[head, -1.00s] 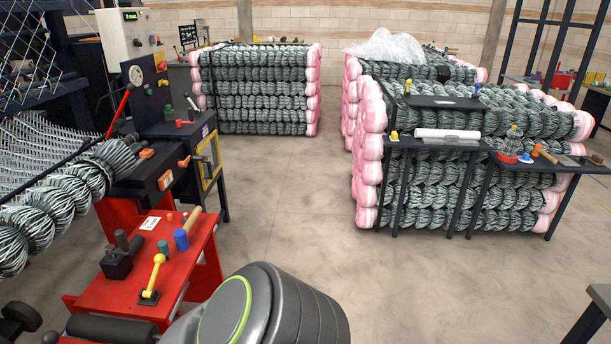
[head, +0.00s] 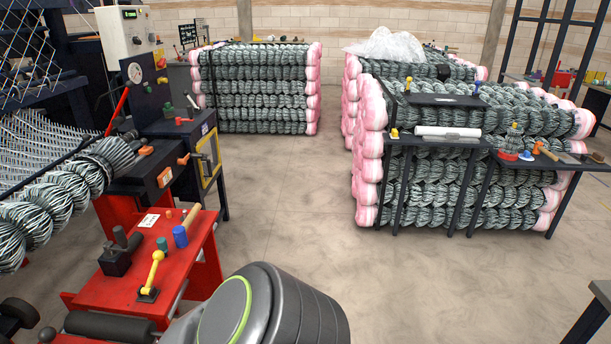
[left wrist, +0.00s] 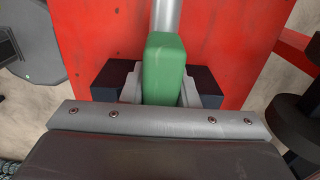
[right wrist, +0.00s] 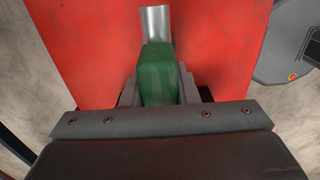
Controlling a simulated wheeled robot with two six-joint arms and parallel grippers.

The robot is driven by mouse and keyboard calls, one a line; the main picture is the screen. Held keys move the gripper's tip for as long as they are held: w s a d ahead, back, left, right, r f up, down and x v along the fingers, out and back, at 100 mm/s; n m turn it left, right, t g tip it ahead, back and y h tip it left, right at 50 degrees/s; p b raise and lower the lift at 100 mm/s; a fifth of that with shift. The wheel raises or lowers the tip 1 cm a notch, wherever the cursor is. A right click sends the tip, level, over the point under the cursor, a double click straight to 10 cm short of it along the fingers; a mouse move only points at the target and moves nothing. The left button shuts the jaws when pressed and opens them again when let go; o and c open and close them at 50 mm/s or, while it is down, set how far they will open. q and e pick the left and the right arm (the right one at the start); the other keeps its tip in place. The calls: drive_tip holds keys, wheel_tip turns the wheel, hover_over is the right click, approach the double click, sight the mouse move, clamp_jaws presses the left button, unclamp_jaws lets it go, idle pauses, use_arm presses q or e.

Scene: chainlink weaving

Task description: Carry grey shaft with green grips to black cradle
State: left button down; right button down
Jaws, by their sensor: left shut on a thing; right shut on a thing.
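The grey shaft shows in the left wrist view (left wrist: 166,14) and the right wrist view (right wrist: 155,22), running away from me above a red surface. My left gripper (left wrist: 161,88) is shut on one green grip (left wrist: 164,60). My right gripper (right wrist: 158,88) is shut on another green grip (right wrist: 157,68). The shaft, its grips and both grippers do not show in the head view. I cannot pick out the black cradle for certain; a black block with upright handles (head: 118,258) stands on the red bench in the head view.
The red bench (head: 185,268) at lower left carries a yellow lever (head: 154,272) and a blue cylinder (head: 180,236). A weaving machine with wire mesh stands behind it at left. Pink-ended wire rolls (head: 255,92) are stacked behind. Dark tables stand at right. The middle floor is clear.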

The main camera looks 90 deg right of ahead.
use_arm(q)
drive_tip(key=c, duration=1)
unclamp_jaws()
drive_tip(key=shift+c, duration=0.2)
drive_tip(key=shift+s+f, duration=0.2)
drive_tip(key=shift+f, duration=0.05)
use_arm(e)
drive_tip(key=c, duration=1.5)
unclamp_jaws()
drive_tip(key=shift+s+f, duration=0.2)
drive_tip(key=shift+c, duration=0.2)
use_arm(q)
drive_tip(key=shift+r, duration=0.15)
use_arm(e)
drive_tip(key=o, duration=0.5)
drive_tip(key=shift+r, duration=0.15)
use_arm(q)
drive_tip(key=shift+c, duration=0.8)
drive_tip(key=shift+r, duration=0.25)
use_arm(e)
drive_tip(key=shift+r, duration=0.25)
use_arm(q)
drive_tip(key=shift+r+p, duration=4.9)
drive_tip(key=shift+p, duration=0.35)
use_arm(e)
drive_tip(key=shift+r, duration=5.15)
